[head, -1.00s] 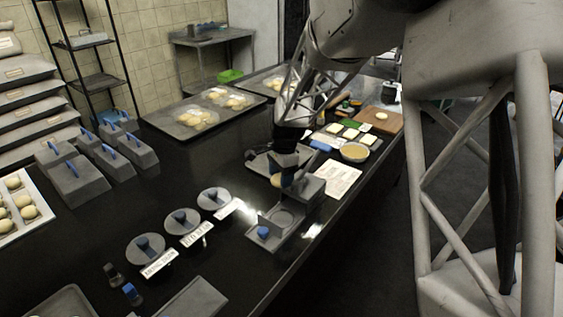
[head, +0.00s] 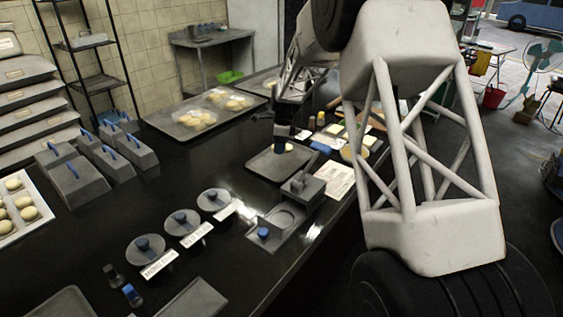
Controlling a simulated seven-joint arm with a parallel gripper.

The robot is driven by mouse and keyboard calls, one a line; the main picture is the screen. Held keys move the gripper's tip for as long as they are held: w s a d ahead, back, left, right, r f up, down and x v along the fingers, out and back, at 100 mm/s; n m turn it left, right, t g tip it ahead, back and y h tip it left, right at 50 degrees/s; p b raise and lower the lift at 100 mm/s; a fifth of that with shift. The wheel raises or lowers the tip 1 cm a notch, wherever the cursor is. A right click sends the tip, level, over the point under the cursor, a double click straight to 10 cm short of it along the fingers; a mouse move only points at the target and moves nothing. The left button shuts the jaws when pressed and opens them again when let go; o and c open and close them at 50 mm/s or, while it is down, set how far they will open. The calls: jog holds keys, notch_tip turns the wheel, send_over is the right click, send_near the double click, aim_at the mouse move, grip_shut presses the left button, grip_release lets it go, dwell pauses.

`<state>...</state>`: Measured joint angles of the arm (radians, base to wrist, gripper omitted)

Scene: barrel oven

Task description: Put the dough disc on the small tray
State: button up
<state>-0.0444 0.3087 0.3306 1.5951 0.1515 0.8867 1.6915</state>
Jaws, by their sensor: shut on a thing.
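The small tray lies flat on the black counter and holds nothing else that I can see.
A grey press (head: 303,190) with a round plate stands just in front of the small tray. Round lidded discs with labels (head: 181,221) lie to the left. A large tray of dough (head: 190,123) is behind. A white paper (head: 335,178) lies to the right.

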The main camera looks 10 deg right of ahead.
jog(key=shift+w, duration=0.35)
jog(key=shift+f, duration=0.1)
send_over(279, 171)
jog(key=shift+w+d+f, duration=0.1)
jog(key=shift+f, duration=1.45)
jog(key=shift+d+f, duration=0.1)
jog(key=shift+f, duration=1.4)
jog(key=shift+f, duration=0.15)
jog(key=shift+f, duration=1.75)
jog(key=shift+f, duration=0.15)
jog(key=o, duration=1)
